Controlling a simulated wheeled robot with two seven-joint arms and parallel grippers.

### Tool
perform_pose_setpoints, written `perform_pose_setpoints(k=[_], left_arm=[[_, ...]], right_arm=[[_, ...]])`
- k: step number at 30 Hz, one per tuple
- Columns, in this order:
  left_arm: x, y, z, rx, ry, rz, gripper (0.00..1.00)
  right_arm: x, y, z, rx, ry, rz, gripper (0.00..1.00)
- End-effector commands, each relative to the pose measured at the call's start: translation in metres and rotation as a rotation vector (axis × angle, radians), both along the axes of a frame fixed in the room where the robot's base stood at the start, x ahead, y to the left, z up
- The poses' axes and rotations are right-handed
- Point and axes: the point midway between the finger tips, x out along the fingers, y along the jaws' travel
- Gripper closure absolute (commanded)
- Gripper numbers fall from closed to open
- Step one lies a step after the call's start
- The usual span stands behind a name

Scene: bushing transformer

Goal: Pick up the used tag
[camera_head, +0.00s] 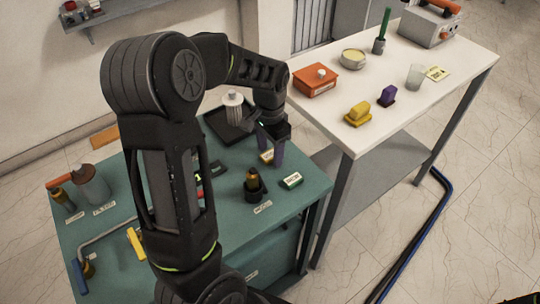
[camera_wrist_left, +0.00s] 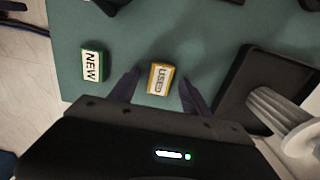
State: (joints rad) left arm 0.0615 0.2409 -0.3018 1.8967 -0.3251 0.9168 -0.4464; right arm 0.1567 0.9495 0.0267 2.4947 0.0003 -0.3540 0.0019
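The used tag (camera_wrist_left: 160,78) is a small yellow block with a white label reading USED. It lies on the green table top, and in the head view (camera_head: 267,157) it is beside my left gripper's fingers. My left gripper (camera_wrist_left: 160,92) points down at the table with its fingers apart, one on each side of the tag. The gap between them is empty apart from the tag, and no finger visibly touches it. In the head view the left gripper (camera_head: 269,152) partly covers the area around the tag.
A green NEW tag (camera_head: 292,181) lies near the used tag. A black tray (camera_head: 216,128) with a ribbed white bushing (camera_head: 234,108) stands beside the gripper. A dark stand with an amber piece (camera_head: 254,184) is close by. A white table (camera_head: 330,118) stands at right.

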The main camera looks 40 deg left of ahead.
Motion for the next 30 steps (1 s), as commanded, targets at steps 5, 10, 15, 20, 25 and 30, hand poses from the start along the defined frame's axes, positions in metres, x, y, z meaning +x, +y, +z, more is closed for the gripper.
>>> perform_pose_setpoints(k=[5, 10, 15, 20, 25, 30], left_arm=[[0.0, 0.0, 0.0001, 0.0, 0.0, 0.0, 0.59], [0.0, 0.0, 0.0001, 0.0, 0.0, 0.0, 0.73], [0.0, 0.0, 0.0001, 0.0, 0.0, 0.0, 0.87], [0.0, 0.0, 0.0001, 0.0, 0.0, 0.0, 1.0], [0.0, 0.0, 0.0001, 0.0, 0.0, 0.0, 1.0], [0.0001, 0.0, 0.001, 0.0, 0.0, 0.0, 1.0]], right_arm=[[0.0, 0.0, 0.0, 0.0, 0.0, 0.0, 0.64], [0.0, 0.0, 0.0, 0.0, 0.0, 0.0, 0.64], [0.0, 0.0, 0.0, 0.0, 0.0, 0.0, 0.64], [0.0, 0.0, 0.0, 0.0, 0.0, 0.0, 0.64], [0.0001, 0.0, 0.0, 0.0, 0.0, 0.0, 0.64], [0.0, 0.0, -0.0001, 0.0, 0.0, 0.0, 0.64]])
